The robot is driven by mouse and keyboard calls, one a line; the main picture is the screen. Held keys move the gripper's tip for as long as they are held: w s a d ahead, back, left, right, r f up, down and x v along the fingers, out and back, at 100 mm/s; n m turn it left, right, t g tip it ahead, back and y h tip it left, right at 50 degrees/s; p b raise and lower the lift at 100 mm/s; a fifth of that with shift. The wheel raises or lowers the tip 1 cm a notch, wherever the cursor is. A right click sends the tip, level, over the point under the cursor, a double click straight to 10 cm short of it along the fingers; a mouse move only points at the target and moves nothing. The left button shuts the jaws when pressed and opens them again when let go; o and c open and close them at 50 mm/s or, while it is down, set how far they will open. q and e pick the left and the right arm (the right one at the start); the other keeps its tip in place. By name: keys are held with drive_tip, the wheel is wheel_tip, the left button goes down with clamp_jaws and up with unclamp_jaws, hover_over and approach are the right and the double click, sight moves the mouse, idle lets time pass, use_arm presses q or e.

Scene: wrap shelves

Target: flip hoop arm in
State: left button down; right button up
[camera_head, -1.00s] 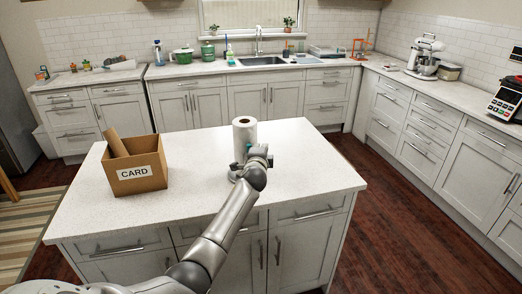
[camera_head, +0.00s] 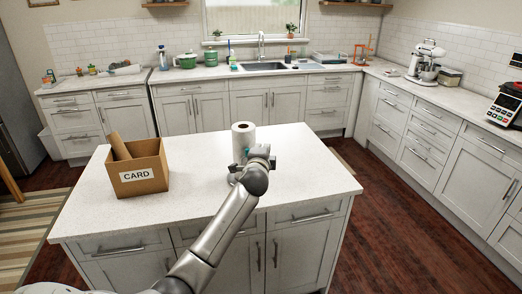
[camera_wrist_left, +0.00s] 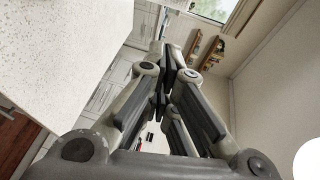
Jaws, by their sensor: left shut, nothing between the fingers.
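A white paper towel roll (camera_head: 244,131) stands upright on the island countertop (camera_head: 300,170). My left gripper (camera_head: 252,160) is in front of the roll's lower part, slightly to its right, and hides part of it. A hoop arm cannot be made out; a small teal patch shows beside the gripper. In the left wrist view my left gripper (camera_wrist_left: 164,78) has its fingers together with nothing between them. A white rounded shape at the lower right edge there may be the roll. My right gripper is not in view.
A brown box marked CARD (camera_head: 136,170) with a cardboard tube (camera_head: 118,146) stands at the island's left. The countertop right of the roll is clear. Counters with a sink (camera_head: 264,67) and a stand mixer (camera_head: 428,58) line the walls.

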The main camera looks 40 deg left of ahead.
use_arm(q)
drive_tip(key=shift+s+d+r, duration=0.35)
drive_tip(key=shift+s+r, duration=0.15)
drive_tip(key=shift+s, duration=0.15)
drive_tip(key=shift+s+d+r, duration=0.35)
drive_tip(key=shift+s+r, duration=0.15)
drive_tip(key=shift+s, duration=0.1)
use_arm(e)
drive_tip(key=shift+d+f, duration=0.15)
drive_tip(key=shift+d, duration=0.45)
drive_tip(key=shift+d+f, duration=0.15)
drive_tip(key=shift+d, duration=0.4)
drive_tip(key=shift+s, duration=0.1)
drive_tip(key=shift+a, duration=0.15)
